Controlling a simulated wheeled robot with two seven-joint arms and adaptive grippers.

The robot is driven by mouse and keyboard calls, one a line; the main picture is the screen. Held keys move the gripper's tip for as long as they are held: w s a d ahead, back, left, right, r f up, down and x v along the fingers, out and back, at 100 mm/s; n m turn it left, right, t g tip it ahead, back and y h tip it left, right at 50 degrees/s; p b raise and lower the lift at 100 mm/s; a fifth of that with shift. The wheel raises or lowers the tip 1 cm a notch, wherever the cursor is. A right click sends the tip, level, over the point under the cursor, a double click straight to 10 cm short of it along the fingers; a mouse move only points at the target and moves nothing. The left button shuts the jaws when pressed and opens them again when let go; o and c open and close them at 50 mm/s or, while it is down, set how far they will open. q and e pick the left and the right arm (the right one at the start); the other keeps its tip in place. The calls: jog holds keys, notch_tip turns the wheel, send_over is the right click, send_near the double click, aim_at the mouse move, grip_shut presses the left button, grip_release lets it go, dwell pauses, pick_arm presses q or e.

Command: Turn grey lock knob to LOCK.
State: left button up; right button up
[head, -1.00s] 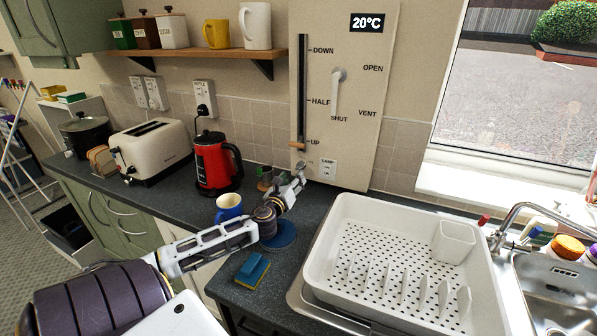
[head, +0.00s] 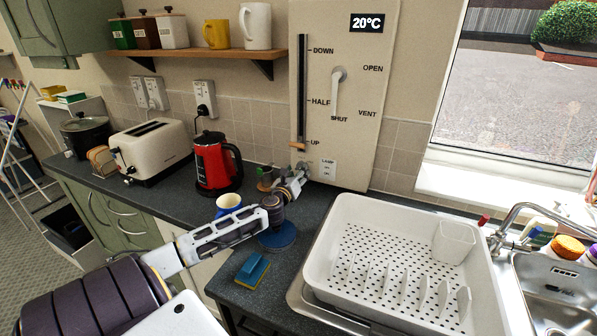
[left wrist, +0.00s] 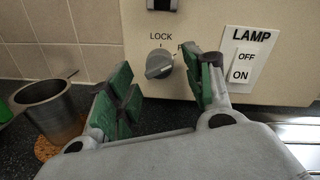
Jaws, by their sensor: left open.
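The grey lock knob (left wrist: 159,65) is on the lower part of the cream panel (left wrist: 205,85). In the left wrist view its pointer ridge is tilted toward the upper right, away from the word LOCK above it; a second label to the right is mostly hidden by a finger. My left gripper (left wrist: 165,90) is open, with its green-padded fingers on either side of the knob in that view. I cannot tell whether they touch it. In the head view the left gripper (head: 299,178) is at the panel's bottom edge and hides the knob. My right gripper is not in view.
A lamp switch (left wrist: 243,67) is close to the right finger. A metal cup (left wrist: 50,105) stands left of the gripper. A blue mug (head: 228,202), red kettle (head: 213,165) and white dish rack (head: 390,270) surround the arm on the counter.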

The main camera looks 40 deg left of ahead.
pick_arm(q)
jog(key=shift+w+a, duration=0.15)
jog(key=shift+w, duration=0.3)
jog(key=shift+w+a, duration=0.15)
jog(key=shift+w, duration=0.15)
jog(key=shift+c, duration=1.2)
jog(key=c, duration=0.5)
jog(key=shift+c, duration=1.4)
jog(key=shift+n, duration=0.5)
jog(key=shift+n+p, duration=0.6)
jog(key=shift+n, duration=0.3)
jog(key=n+p, duration=0.1)
jog(key=n, duration=0.1)
jog(key=shift+r+n, duration=0.1)
jog(key=shift+n, duration=0.2)
jog(key=shift+n+p, duration=0.4)
jog(key=shift+n, duration=0.5)
jog(key=shift+n+h+p, duration=0.3)
jog(key=shift+n+h, duration=0.1)
jog(key=shift+n, duration=0.4)
jog(key=shift+n+p, duration=0.4)
jog(key=shift+n, duration=0.9)
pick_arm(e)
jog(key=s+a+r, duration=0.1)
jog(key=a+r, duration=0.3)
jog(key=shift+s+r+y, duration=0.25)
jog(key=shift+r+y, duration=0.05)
